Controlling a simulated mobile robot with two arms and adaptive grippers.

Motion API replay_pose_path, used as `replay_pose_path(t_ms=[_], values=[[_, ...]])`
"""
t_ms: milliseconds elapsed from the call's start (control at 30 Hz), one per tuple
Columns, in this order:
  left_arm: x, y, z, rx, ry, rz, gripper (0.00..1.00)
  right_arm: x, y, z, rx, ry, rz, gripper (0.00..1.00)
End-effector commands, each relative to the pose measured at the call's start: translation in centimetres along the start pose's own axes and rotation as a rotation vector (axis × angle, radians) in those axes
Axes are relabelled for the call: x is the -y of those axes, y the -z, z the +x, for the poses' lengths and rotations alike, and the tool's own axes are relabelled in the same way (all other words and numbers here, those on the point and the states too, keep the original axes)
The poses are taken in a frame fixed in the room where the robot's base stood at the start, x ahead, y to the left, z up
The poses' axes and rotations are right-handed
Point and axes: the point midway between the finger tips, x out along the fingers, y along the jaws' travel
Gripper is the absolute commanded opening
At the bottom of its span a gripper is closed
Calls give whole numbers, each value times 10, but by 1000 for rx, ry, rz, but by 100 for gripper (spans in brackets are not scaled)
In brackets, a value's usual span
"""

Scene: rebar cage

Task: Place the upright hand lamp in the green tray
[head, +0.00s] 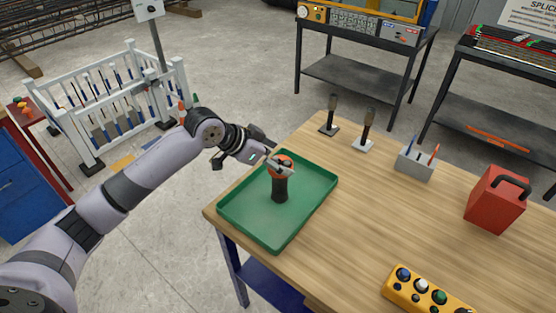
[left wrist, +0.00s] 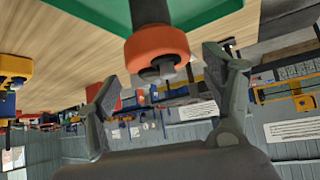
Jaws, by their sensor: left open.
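The hand lamp (head: 280,188), with a dark body and an orange head, stands upright in the green tray (head: 255,231). The tray lies near the left corner of the wooden table. My left gripper (head: 281,167) is at the lamp's head and covers part of it. In the left wrist view the gripper (left wrist: 167,92) is open, its two fingers spread wide, and the lamp's orange ring (left wrist: 157,46) shows just past the fingertips, between their lines. The tray's green edge (left wrist: 215,12) is behind it. I cannot tell whether a finger touches the lamp. My right gripper is not in view.
Two dark-handled tools on stands (head: 366,130) are at the table's back edge, beside a grey holder (head: 415,163). A red case (head: 496,199) is at the right. A yellow button box (head: 425,291) is at the front. The middle of the table is clear.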

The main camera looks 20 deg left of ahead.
Motion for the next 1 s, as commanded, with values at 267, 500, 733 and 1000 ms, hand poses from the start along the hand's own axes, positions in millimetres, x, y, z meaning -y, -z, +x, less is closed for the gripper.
replay_pose_path(t_ms=[267, 500, 733, 1000], values=[[1, -2, -57, 2, 6, 5, 74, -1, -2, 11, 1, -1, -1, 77], [1, -2, -98, 3, 4, 2, 74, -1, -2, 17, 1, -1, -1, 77], [0, 0, -111, 2, 1, 1, 74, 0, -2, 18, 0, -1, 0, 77], [0, 0, -111, 2, 1, 1, 74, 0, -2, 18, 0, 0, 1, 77]])
